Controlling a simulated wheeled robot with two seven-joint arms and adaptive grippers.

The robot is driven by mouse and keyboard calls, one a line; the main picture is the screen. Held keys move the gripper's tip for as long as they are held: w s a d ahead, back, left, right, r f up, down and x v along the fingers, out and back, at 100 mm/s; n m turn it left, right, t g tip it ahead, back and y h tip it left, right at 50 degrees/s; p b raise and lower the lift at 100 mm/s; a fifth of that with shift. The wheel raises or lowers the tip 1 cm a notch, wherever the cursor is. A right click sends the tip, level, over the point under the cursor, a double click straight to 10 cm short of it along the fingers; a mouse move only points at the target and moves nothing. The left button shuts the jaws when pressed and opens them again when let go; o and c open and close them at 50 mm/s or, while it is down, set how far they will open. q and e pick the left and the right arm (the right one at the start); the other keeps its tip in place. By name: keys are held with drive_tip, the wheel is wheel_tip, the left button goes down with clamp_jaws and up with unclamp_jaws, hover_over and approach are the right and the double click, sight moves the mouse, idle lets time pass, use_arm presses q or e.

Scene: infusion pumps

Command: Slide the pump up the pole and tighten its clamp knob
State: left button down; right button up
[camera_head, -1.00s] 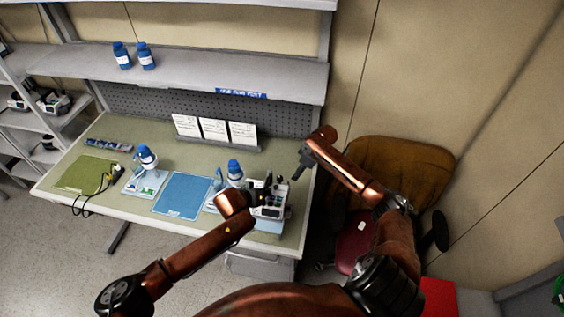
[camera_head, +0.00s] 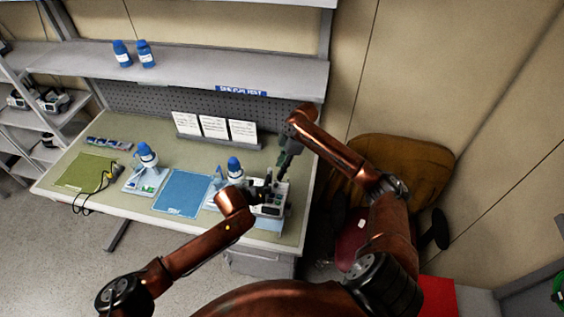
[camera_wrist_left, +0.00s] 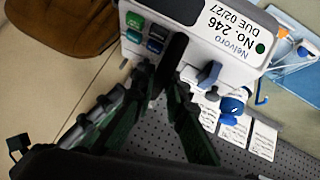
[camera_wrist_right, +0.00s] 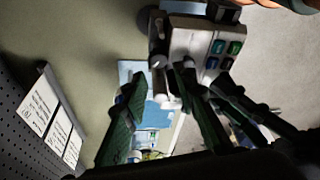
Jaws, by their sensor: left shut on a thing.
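The pump (camera_head: 268,208) is a pale box at the right end of the bench; the left wrist view shows its label and blue and green buttons (camera_wrist_left: 225,35). My left gripper (camera_head: 258,192) is shut on a black handle-like part (camera_wrist_left: 174,50) at the pump. My right gripper (camera_head: 284,162) is above the pump's back side, pointing down. In the right wrist view its fingers (camera_wrist_right: 158,75) are apart, close to the pump (camera_wrist_right: 190,42), with a pale rod-like part (camera_wrist_right: 163,92) showing between them. I cannot make out the clamp knob surely; the pole is mostly hidden.
A blue mat (camera_head: 182,193) and blue-capped bottles (camera_head: 146,155) stand left of the pump. White cards (camera_head: 214,129) stand at the back against the pegboard. A brown chair (camera_head: 405,170) is right of the bench. The shelf (camera_head: 190,80) hangs above.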

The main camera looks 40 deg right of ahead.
drive_tip(key=shift+f, duration=2.1)
drive_tip(key=shift+c, duration=0.2)
drive_tip(key=c, duration=0.6)
drive_tip(key=shift+d, duration=0.1)
